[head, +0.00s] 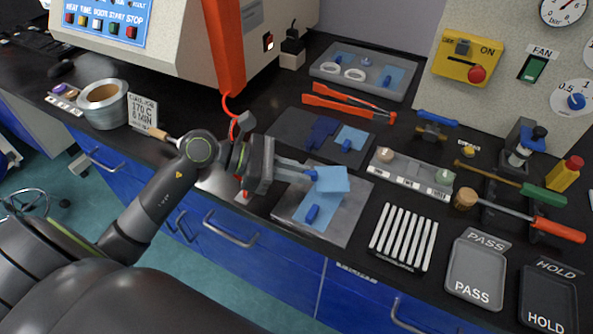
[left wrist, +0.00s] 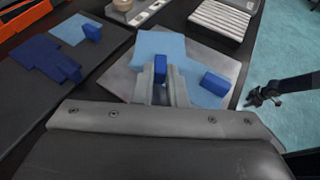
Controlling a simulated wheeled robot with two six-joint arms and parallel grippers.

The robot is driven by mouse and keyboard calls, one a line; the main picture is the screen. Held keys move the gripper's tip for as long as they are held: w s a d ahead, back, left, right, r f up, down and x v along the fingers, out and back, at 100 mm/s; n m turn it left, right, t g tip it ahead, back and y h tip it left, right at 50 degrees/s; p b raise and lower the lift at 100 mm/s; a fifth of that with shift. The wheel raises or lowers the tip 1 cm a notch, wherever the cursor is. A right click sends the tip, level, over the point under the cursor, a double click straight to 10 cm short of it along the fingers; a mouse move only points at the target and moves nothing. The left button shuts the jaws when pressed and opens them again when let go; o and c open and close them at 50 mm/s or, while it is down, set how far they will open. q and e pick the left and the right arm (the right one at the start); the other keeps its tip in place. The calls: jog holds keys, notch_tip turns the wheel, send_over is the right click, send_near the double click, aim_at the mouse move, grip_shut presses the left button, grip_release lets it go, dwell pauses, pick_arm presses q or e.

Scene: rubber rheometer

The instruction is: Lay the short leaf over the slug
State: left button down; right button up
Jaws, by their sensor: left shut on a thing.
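My left gripper (head: 312,174) is shut on the blue tab (left wrist: 160,69) of a light blue leaf (head: 333,180). This leaf hangs over the metal plate (head: 350,200); whether it touches what lies below is hard to tell. It also shows in the left wrist view (left wrist: 156,44). Another light blue leaf (head: 326,213) with a blue tab (head: 312,215) lies on the plate, partly covered by the held one. I cannot make out the slug; it may be hidden under the held leaf. A dark gripper-like shape, likely my right gripper (left wrist: 262,97), shows small in the left wrist view.
A black mat (head: 290,128) with dark blue pieces (head: 322,132) and a light blue leaf (head: 351,138) lies behind the plate. A rack of white strips (head: 404,236) stands to the right, then the PASS tray (head: 475,270). The bench front edge is close to the plate.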

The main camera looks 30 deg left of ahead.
pick_arm(q)
jog(key=shift+f, duration=0.1)
pick_arm(e)
jog(key=shift+f, duration=0.1)
pick_arm(q)
jog(key=c, duration=1.4)
grip_release()
pick_arm(e)
jog(key=shift+w, duration=0.1)
jog(key=shift+a, duration=0.1)
pick_arm(q)
jog(key=shift+a, duration=0.15)
